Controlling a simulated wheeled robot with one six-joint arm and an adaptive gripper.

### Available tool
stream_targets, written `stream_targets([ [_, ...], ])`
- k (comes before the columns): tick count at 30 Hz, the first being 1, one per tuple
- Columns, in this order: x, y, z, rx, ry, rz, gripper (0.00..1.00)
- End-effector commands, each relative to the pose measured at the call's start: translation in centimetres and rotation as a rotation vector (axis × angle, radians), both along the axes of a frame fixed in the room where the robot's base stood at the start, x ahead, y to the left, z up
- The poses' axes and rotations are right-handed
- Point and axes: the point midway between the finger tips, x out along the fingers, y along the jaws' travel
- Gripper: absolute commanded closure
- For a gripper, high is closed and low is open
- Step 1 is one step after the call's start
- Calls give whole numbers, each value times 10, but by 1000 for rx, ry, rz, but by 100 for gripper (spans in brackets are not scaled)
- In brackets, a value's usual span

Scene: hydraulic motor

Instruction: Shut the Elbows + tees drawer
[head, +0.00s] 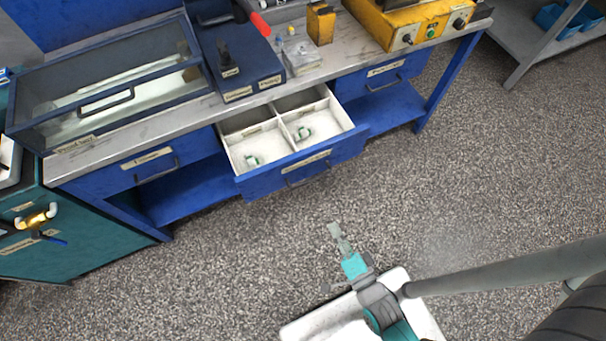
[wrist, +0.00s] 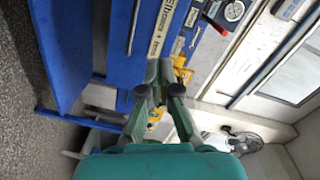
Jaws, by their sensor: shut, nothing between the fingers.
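The Elbows + tees drawer (head: 300,175) stands pulled out from under the workbench, in the middle of the head view. Its blue front carries a pale label and a bar handle. Its white divided inside shows a small white and green fitting in each of two compartments. In the wrist view the blue drawer front (wrist: 118,40) appears turned on its side, with part of a label starting "Elb". My gripper (head: 335,230) is shut and empty, in front of the drawer and apart from it in the head view. Its fingers (wrist: 158,66) overlap the drawer front's edge in the wrist view.
The workbench top (head: 130,125) holds a glass-lidded case (head: 110,95), a dark blue box (head: 240,75) and a yellow control unit (head: 415,25). Closed drawers sit left (head: 150,165) and right (head: 385,75). A teal cabinet (head: 70,240) stands at left. The speckled floor before the drawer is clear.

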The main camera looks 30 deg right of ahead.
Motion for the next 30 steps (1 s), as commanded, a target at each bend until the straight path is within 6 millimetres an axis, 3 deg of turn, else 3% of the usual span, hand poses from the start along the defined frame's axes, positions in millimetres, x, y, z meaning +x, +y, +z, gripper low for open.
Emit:
stream_targets([
  [3, 30, 2, -15, 169, -31, -9, 100],
  [9, 54, 3, -26, 324, -54, -15, 100],
  [17, 77, 3, -27, 342, -57, -16, 100],
  [30, 156, 3, -27, 340, -57, -16, 100],
])
